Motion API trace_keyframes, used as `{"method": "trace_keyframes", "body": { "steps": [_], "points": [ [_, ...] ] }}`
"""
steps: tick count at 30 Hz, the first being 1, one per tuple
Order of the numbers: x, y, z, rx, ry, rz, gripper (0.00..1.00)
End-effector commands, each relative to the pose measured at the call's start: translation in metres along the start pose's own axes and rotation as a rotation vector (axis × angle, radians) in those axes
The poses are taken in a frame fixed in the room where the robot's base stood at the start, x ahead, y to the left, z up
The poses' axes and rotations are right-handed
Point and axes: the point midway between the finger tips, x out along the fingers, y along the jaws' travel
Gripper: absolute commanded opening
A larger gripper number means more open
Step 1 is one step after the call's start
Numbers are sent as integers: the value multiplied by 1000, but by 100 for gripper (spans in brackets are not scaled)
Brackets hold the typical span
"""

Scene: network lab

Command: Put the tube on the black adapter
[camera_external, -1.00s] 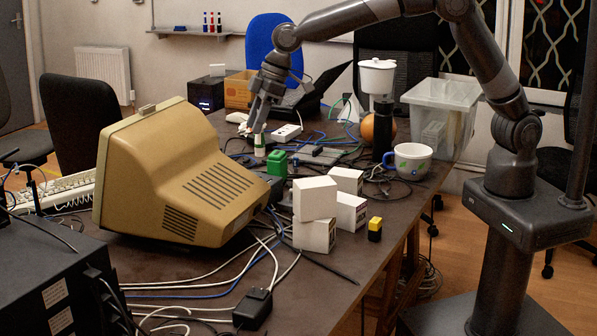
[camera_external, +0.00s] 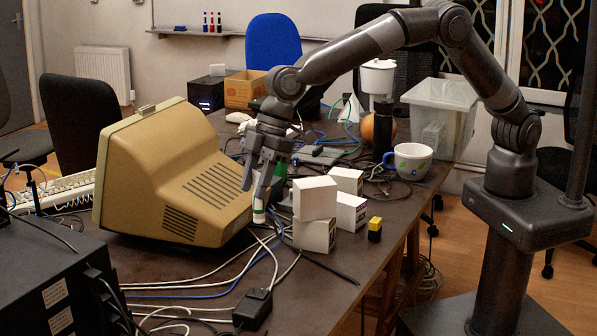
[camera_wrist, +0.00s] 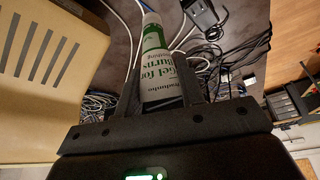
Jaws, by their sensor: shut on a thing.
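My gripper (camera_external: 263,186) is shut on the white and green tube (camera_wrist: 157,62), which has "Gel for Burns" printed on it. In the external view the tube's white lower end (camera_external: 259,212) shows below the fingers, near the front right of the beige monitor. The tube hangs roughly upright; I cannot tell whether it touches anything below. The black adapter (camera_external: 253,308) lies on the table near the front edge, below and in front of the gripper. In the wrist view a dark adapter (camera_wrist: 203,14) shows beyond the tube's end.
The beige monitor (camera_external: 180,180) stands close on the left of the gripper. White boxes (camera_external: 314,198) are stacked close on the right, with a yellow and black block (camera_external: 375,229) beside them. Cables (camera_external: 200,291) run across the table around the adapter.

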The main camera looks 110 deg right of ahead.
Motion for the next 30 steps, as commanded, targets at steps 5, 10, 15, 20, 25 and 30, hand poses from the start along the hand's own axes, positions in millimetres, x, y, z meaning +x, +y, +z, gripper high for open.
{"method": "trace_keyframes", "body": {
  "steps": [5, 10, 15, 20, 25, 30],
  "points": [
    [30, -29, -11, -5, -3, -3, 3],
    [61, -59, -24, -6, -3, -1, 3],
    [83, -81, -34, -3, -1, -1, 3],
    [91, -88, -37, -1, -1, 0, 3],
    [107, -89, -30, -1, -3, -1, 3],
    [127, -88, -22, 0, -1, -1, 3]
  ]
}}
